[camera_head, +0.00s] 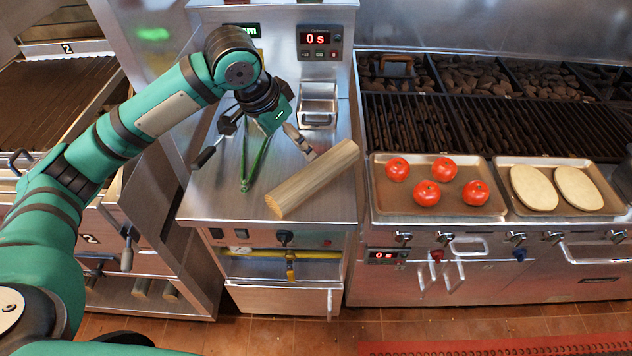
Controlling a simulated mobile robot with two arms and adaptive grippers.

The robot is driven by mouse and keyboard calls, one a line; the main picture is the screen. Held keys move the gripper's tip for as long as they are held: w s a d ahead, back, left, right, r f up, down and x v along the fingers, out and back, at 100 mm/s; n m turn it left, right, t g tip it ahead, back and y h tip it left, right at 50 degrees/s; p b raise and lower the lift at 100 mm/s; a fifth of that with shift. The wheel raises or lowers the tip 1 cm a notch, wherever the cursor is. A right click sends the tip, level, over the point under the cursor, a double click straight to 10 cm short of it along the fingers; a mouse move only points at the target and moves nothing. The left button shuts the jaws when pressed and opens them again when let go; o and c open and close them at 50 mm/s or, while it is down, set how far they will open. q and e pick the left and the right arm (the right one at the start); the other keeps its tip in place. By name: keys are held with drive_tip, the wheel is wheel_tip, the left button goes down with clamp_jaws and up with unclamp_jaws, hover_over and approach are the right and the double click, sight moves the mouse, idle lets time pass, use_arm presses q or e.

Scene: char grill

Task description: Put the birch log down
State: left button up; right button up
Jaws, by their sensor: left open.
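The birch log (312,181) is a pale, bare-looking cylinder lying at a slant on the steel counter (230,195). Its cut end faces the lower left and its upper right end is near the counter's right edge. My left gripper (257,157) is above the counter, up and left of the log, with its fingers spread wide and nothing between them that it holds. Its right fingertip is close to the log's upper edge; I cannot tell if they touch. My right gripper is not in view.
Green tongs (252,170) appear on the counter below the gripper. A small metal container (318,104) stands behind the log. To the right are a tray of tomatoes (400,207), a tray with two pale oval pieces (520,209) and a dark grill (450,125).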

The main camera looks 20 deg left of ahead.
use_arm(q)
drive_tip(key=p, duration=0.1)
approach(312, 168)
drive_tip(key=shift+a+f, duration=0.35)
drive_tip(key=shift+f, duration=0.4)
drive_tip(key=p+x, duration=0.1)
drive_tip(key=x, duration=0.4)
drive_tip(key=shift+d+f, duration=0.1)
drive_tip(key=shift+d, duration=0.1)
drive_tip(key=shift+w+d+f+p, duration=0.1)
drive_tip(key=shift+w+f+p, duration=0.1)
drive_tip(key=shift+f+p, duration=0.15)
drive_tip(key=x, duration=0.2)
drive_tip(key=p+x, duration=0.1)
drive_tip(key=shift+w+d+f, duration=0.2)
drive_tip(key=shift+d+f, duration=0.05)
drive_tip(key=shift+d, duration=0.05)
drive_tip(key=shift+w+f, duration=0.2)
drive_tip(key=shift+f, duration=0.25)
drive_tip(key=c, duration=1.6)
drive_tip(key=shift+r, duration=0.1)
drive_tip(key=shift+c, duration=0.7)
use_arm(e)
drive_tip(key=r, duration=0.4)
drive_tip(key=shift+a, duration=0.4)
